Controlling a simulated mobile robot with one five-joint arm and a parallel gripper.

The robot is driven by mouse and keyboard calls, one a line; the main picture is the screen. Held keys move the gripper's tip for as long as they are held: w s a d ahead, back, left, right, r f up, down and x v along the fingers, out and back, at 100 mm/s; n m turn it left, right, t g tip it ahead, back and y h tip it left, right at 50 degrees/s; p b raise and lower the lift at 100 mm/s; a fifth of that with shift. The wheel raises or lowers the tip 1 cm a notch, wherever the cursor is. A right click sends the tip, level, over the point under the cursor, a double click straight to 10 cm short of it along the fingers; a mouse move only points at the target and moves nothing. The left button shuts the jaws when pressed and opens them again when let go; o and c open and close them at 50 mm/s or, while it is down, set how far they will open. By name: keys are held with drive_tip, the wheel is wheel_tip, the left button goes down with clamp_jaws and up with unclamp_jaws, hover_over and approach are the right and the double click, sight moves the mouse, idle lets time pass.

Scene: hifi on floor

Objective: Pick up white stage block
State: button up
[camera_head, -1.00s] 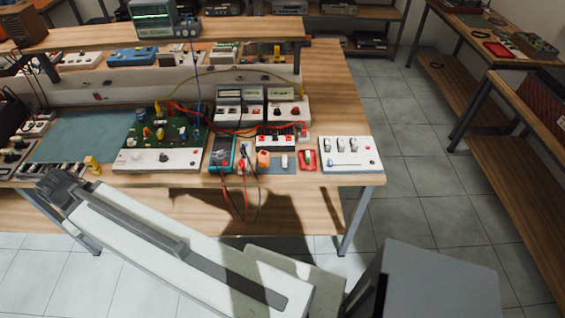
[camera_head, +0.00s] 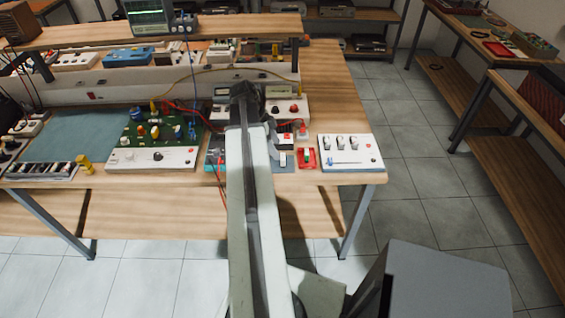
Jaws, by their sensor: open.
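A small white block (camera_head: 286,161) sits near the front edge of the workbench (camera_head: 330,90), just left of a small red block (camera_head: 307,159). I take it for the white stage block. My arm stretches forward over the bench left of it. My gripper (camera_head: 244,92) is at the arm's far end, farther back than the white block, and reads as open; its fingertips are small and dark. I see nothing held in it. An orange block seen beside the white one earlier is hidden behind my arm.
A white switch panel (camera_head: 348,152) is at the bench's right front corner. A green circuit board unit (camera_head: 158,135) and red wires lie left of my arm. A raised shelf (camera_head: 220,30) crosses behind my gripper.

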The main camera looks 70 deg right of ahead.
sight(283, 156)
drive_tip(key=b+x, duration=0.5)
drive_tip(key=x, duration=0.2)
drive_tip(key=shift+s+d+f+b, duration=0.1)
drive_tip(key=shift+d+b, duration=0.05)
drive_tip(key=shift+b, duration=0.2)
drive_tip(key=shift+c, duration=0.3)
drive_tip(key=c, duration=1.3)
drive_tip(key=shift+r, duration=0.3)
wheel_tip(283, 156, up, 10)
drive_tip(key=p, duration=1)
drive_tip(key=shift+f, duration=0.1)
